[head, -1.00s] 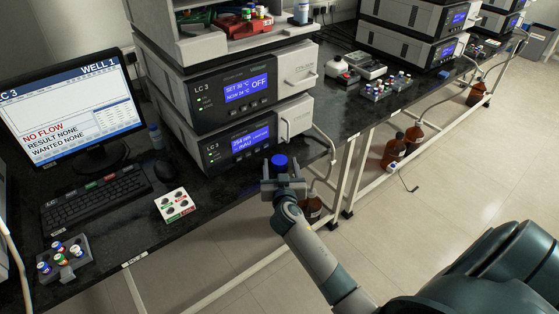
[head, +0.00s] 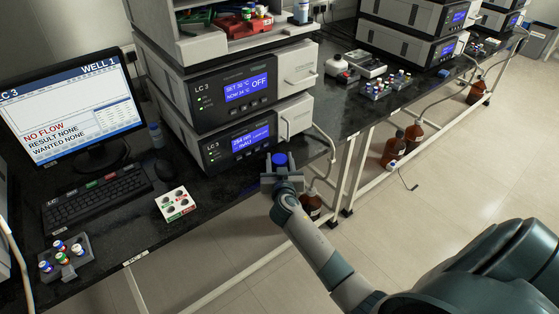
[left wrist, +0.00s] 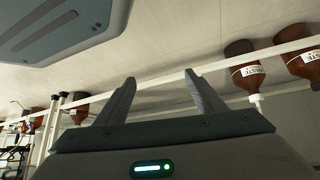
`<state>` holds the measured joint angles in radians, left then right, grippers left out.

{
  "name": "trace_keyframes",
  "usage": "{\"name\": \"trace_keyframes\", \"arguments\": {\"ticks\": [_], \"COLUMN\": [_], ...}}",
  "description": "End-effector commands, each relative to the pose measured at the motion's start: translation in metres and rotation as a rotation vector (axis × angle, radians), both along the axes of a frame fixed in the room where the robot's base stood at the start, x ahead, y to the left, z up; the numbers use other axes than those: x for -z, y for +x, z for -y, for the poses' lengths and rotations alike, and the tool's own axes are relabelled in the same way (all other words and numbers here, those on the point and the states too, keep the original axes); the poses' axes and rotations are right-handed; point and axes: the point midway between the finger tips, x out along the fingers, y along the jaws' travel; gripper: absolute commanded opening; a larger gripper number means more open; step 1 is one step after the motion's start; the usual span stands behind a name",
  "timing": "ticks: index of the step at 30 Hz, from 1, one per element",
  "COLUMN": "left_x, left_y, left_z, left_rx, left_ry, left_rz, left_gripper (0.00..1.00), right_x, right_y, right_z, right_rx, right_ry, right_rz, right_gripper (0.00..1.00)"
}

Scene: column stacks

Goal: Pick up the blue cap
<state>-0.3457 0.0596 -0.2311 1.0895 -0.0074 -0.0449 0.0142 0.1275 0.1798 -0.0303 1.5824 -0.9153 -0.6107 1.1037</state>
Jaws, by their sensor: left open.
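A blue cap (head: 279,159) shows in the head view at the bench's front edge, before the lower LC 3 unit. My right gripper (head: 281,172) is at the cap, with a finger on either side of it in the picture. The gripper partly hides what is below the cap. I cannot tell whether the fingers touch it. My left gripper (left wrist: 161,95) shows only in the left wrist view, its two fingers apart with nothing between them.
The LC 3 units (head: 225,110) stand behind the cap. A white block with dark knobs (head: 175,204), a keyboard (head: 97,198) and a vial rack (head: 65,259) are to the left. Brown bottles (head: 311,206) stand below the bench. Open floor (head: 440,190) lies to the right.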

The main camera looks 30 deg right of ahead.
Motion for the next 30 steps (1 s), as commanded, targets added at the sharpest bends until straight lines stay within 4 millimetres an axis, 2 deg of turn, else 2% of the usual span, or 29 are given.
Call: {"name": "trace_keyframes", "arguments": {"ticks": [8, 18, 24, 27, 30], "left_x": [0.003, 0.009, 0.007, 0.013, 0.018], "left_y": [-0.008, -0.004, 0.006, -0.001, -0.005], "left_z": [-0.006, 0.002, 0.004, -0.01, -0.013], "left_rx": [0.002, -0.002, -0.009, -0.011, -0.014], "left_ry": [0.008, 0.003, 0.002, 0.024, 0.031], "left_rz": [-0.011, -0.028, -0.037, -0.07, -0.096], "left_gripper": [0.63, 0.63, 0.63, 0.63, 0.63], "right_x": [0.0, -0.005, -0.003, -0.002, -0.002], "right_y": [0.0, -0.002, -0.032, -0.051, -0.072], "right_z": [0.0, -0.002, -0.018, -0.029, -0.041], "right_rx": [0.0, -0.001, 0.0, -0.001, 0.0], "right_ry": [0.0, 0.003, 0.004, 0.004, 0.005], "right_rz": [0.0, 0.002, 0.0, -0.001, -0.001], "right_gripper": [0.24, 0.24, 0.24, 0.24, 0.24]}}
